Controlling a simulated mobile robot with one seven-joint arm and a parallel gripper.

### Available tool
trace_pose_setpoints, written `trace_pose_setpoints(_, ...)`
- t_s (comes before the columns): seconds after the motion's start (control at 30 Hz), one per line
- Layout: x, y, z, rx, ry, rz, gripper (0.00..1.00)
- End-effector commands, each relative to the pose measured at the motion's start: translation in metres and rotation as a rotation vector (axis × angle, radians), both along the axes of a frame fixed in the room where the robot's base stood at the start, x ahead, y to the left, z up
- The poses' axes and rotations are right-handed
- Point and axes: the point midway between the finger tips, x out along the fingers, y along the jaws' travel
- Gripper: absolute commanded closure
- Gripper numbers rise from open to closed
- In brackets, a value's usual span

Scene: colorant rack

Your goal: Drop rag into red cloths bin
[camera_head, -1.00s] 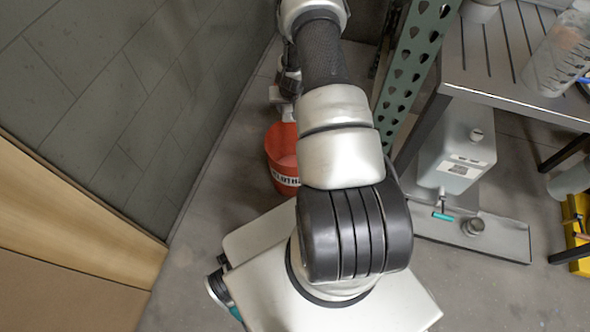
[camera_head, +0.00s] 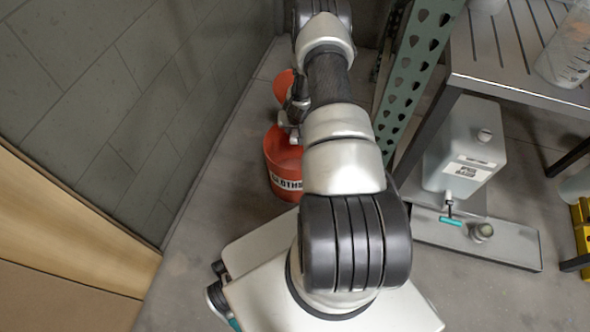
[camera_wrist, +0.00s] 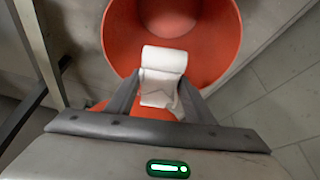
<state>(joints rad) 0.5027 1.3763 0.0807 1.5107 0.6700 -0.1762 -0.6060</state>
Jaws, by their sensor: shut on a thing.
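The red cloths bin (camera_head: 283,172) stands on the floor left of my arm in the head view, with its mouth up and a partly hidden white label on its front. My gripper (camera_wrist: 160,100) is shut on a white, rolled-looking rag (camera_wrist: 163,62) in the wrist view. More red shows beneath the rag; I cannot tell how these parts join. In the head view my gripper (camera_head: 287,118) is above the bin's far side, partly hidden by my arm.
Another red piece (camera_head: 283,86) shows behind the bin. A grey tiled wall (camera_head: 130,100) runs close on the left. A green perforated post (camera_head: 412,65) and a metal table (camera_head: 515,60) stand on the right, with a white canister (camera_head: 465,150) below.

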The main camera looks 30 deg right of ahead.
Motion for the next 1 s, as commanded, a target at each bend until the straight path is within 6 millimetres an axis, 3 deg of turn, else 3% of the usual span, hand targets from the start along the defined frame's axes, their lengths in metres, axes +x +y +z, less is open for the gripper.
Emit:
trace_pose_setpoints(0.23, 0.0, 0.0, -0.001, -0.001, -0.001, 0.0, 0.73)
trace_pose_setpoints(0.27, 0.0, 0.0, -0.001, -0.001, -0.001, 0.0, 0.51)
trace_pose_setpoints(0.4, 0.0, 0.0, -0.001, -0.001, -0.001, 0.0, 0.31)
trace_pose_setpoints(0.77, -0.001, 0.001, 0.006, -0.001, -0.001, 0.0, 0.31)
trace_pose_setpoints(1.0, -0.015, 0.01, 0.049, -0.001, -0.001, 0.0, 0.31)
